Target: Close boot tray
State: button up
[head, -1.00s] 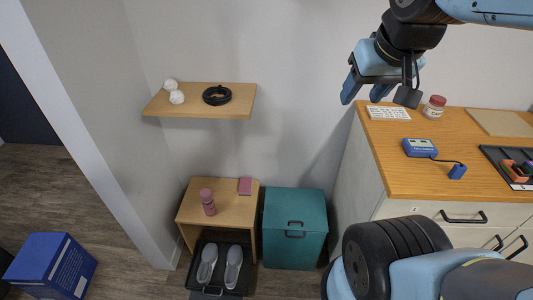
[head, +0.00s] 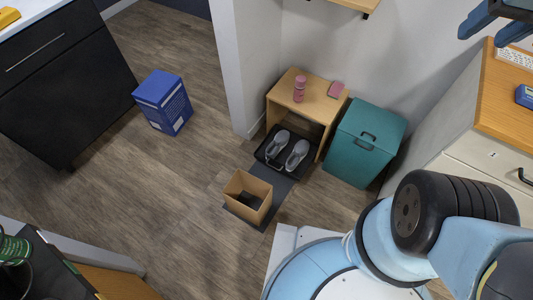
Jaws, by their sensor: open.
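The boot tray (head: 263,156) is a black drawer-like tray low at the floor, beneath a small wooden bench (head: 279,95). It sticks out from the bench's open front. A pair of grey shoes (head: 297,154) lies in it, and a handle shows at its front edge. My gripper (head: 495,22) is at the top right, partly cut off by the picture's edge. Its visible fingers are blue, apart and empty. It is high up and far from the tray.
An open cardboard box (head: 248,192) stands on a dark mat (head: 273,185) in front of the tray. A teal bin (head: 362,140) stands right of the bench. A pink bottle (head: 299,89) is on the bench. A blue box (head: 162,102) stands left on open floor.

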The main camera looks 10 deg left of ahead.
aim_at(278, 163)
jog(key=z, duration=1.35)
jog(key=i, duration=0.1)
jog(key=u, duration=3.35)
jog(key=k, duration=0.7)
jog(key=z, duration=0.65)
jog(key=i, duration=1)
jog(key=z, duration=0.15)
